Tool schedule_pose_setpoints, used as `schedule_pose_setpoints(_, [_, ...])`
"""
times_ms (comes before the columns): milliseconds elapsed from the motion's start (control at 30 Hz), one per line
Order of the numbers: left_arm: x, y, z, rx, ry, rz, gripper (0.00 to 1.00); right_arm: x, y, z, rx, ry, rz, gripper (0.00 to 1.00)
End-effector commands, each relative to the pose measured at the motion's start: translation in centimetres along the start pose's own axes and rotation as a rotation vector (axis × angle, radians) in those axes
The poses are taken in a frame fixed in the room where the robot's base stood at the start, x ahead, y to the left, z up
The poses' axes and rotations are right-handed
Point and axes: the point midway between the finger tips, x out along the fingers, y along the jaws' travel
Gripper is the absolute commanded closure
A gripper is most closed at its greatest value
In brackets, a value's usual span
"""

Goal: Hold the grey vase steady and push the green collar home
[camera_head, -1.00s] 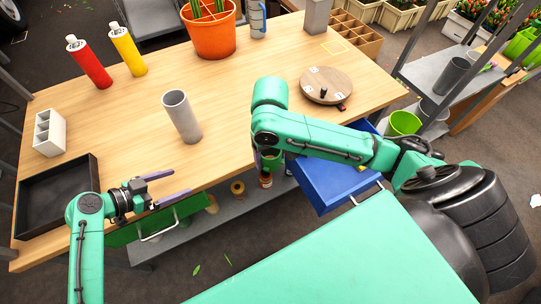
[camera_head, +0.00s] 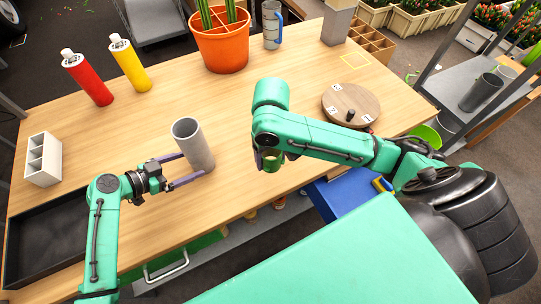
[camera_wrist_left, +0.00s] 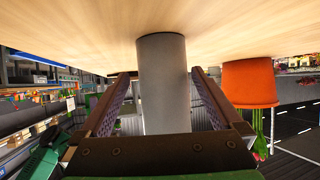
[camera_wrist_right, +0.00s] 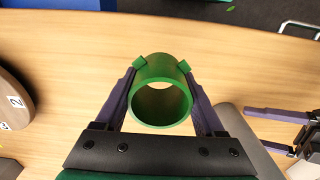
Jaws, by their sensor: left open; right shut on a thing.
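The grey vase (camera_head: 194,147) is an upright open cylinder on the wooden table in the head view. My left gripper (camera_head: 178,169) is open, with one finger on each side of the vase near its lower part. In the left wrist view the vase (camera_wrist_left: 163,82) stands between the two fingers (camera_wrist_left: 165,90), with small gaps visible. My right gripper (camera_wrist_right: 160,82) is shut on the green collar (camera_wrist_right: 160,118), a ring with two small tabs. In the head view the collar (camera_head: 271,161) hangs to the right of the vase, partly hidden by my arm. The vase (camera_wrist_right: 246,142) also shows in the right wrist view.
An orange pot (camera_head: 221,46), red bottle (camera_head: 88,80) and yellow bottle (camera_head: 130,65) stand toward the back. A round numbered turntable (camera_head: 351,104) is at right. A white box (camera_head: 43,160) and black tray (camera_head: 45,240) are at left. The table behind the vase is clear.

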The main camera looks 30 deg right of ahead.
Motion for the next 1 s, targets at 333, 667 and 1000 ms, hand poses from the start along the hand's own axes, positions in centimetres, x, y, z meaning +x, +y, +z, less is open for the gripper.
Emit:
schedule_pose_setpoints(333, [4.1, 0.0, 0.1, 0.000, 0.000, 0.001, 0.00, 3.0, 0.0, 0.0, 0.000, 0.001, 0.000, 0.91])
schedule_pose_setpoints(667, [4.1, 0.0, 0.0, 0.000, 0.000, 0.001, 0.38, 2.9, 0.0, 0.0, 0.000, 0.000, 0.000, 0.91])
schedule_pose_setpoints(1000, [4.1, 0.0, 0.0, 0.000, 0.000, 0.001, 0.53, 2.9, 0.0, 0.0, 0.000, 0.000, 0.000, 0.91])
